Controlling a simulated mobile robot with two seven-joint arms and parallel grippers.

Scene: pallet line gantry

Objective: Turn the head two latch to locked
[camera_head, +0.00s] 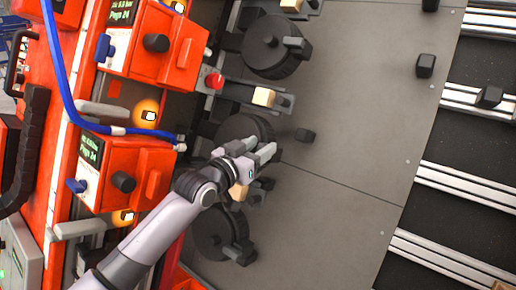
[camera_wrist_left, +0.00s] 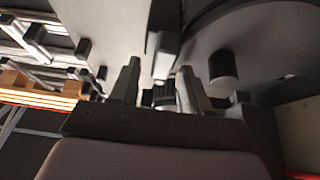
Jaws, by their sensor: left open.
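My left gripper (camera_head: 268,153) reaches in over the middle dark round head (camera_head: 245,128), fingers apart. In the left wrist view its two fingers (camera_wrist_left: 160,85) stand apart, with a small dark ribbed part (camera_wrist_left: 163,95) seen between them; I cannot tell whether they touch it. A grey bar (camera_wrist_left: 163,35) hangs just beyond the fingers, beside a large dark disc (camera_wrist_left: 255,35). The upper round head (camera_head: 270,47) carries a grey lever (camera_head: 296,46) on its right side. A lower round head (camera_head: 220,235) is partly behind my arm. No label shows which head is two; its latch position is unclear.
Orange units (camera_head: 160,50) with black knobs, blue levers and displays stand at the left. A blue hose (camera_head: 62,80) runs down across them. A red button (camera_head: 214,81) sits between the heads. Small black blocks (camera_head: 425,65) dot the open grey plate (camera_head: 360,110); metal rails lie at right.

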